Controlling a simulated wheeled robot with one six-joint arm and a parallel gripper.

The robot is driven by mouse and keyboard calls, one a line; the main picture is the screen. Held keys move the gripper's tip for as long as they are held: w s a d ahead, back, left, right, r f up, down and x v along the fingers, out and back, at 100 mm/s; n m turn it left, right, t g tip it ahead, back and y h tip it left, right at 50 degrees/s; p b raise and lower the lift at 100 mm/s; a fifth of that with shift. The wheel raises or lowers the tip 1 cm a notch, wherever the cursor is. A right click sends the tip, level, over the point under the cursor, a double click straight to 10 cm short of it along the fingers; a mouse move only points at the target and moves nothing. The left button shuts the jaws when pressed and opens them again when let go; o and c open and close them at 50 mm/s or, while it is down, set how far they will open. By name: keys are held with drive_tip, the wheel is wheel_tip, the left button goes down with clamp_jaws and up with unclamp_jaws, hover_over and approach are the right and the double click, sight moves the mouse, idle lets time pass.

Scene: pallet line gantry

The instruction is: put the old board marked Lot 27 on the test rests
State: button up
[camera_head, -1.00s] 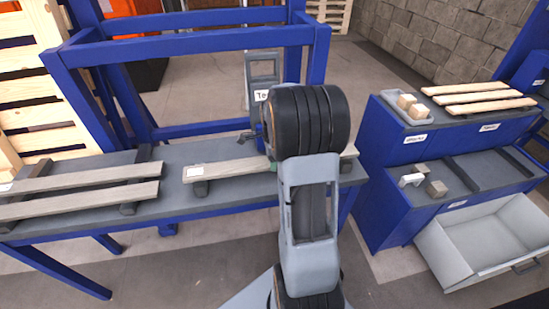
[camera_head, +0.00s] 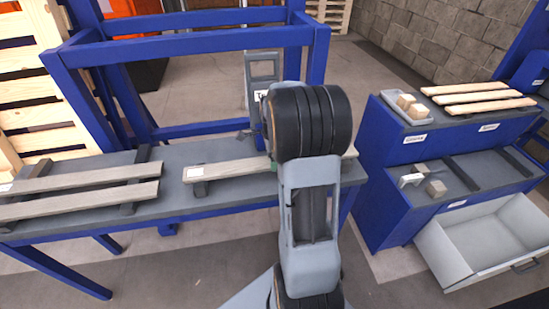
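A weathered grey board (camera_head: 230,169) with a white label near its left end lies along the right part of the table. The label is too small to read.
A blue frame (camera_head: 190,42) stands behind the grey-topped table (camera_head: 240,194). A grey stand (camera_head: 262,68) with a partly hidden sign is behind my arm. At right, a blue bench (camera_head: 395,150) carries new slats (camera_head: 478,97) and wooden blocks (camera_head: 411,106). An open grey bin (camera_head: 480,235) sits below.

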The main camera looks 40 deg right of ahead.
wheel_tip(320, 180, up, 10)
drive_tip(key=s+a+n+t, duration=0.1)
drive_tip(key=s+a+n, duration=0.3)
drive_tip(key=a+n, duration=0.2)
drive_tip(key=s+a+f+n+t, duration=0.1)
drive_tip(key=s+a+n, duration=0.3)
drive_tip(key=a+n, duration=0.3)
drive_tip(key=s+a+n+t, duration=0.1)
drive_tip(key=s+a+n, duration=0.3)
drive_tip(key=a+n, duration=0.3)
drive_tip(key=n+p, duration=0.1)
drive_tip(key=n, duration=0.2)
drive_tip(key=shift+a+f, duration=0.2)
drive_tip(key=shift+a, duration=0.05)
drive_tip(key=shift+s, duration=0.1)
